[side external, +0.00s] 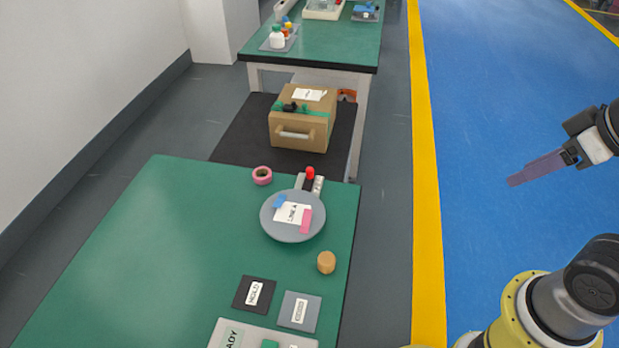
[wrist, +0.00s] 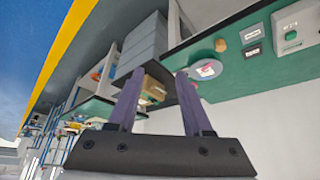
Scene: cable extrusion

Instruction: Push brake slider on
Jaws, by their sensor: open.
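No part is clearly marked as the brake slider. A small grey unit with a red knob (side external: 310,174) stands at the far right edge of the green table, behind a round grey plate (side external: 268,218); it may be the slider, but its setting is too small to tell. My gripper (side external: 513,181) is at the right, high over the blue floor, well apart from the table and touching nothing. In the wrist view its two purple fingers (wrist: 157,76) are spread with nothing held between them. The plate (wrist: 207,69) shows there just beyond the right finger.
The green table (side external: 130,240) also holds a pink tape roll (side external: 262,176), an orange-tan round piece (side external: 326,262), a black card (side external: 254,293), a grey card (side external: 312,313) and a control box (side external: 225,336). A carton (side external: 285,130) stands behind. The table's left side is clear.

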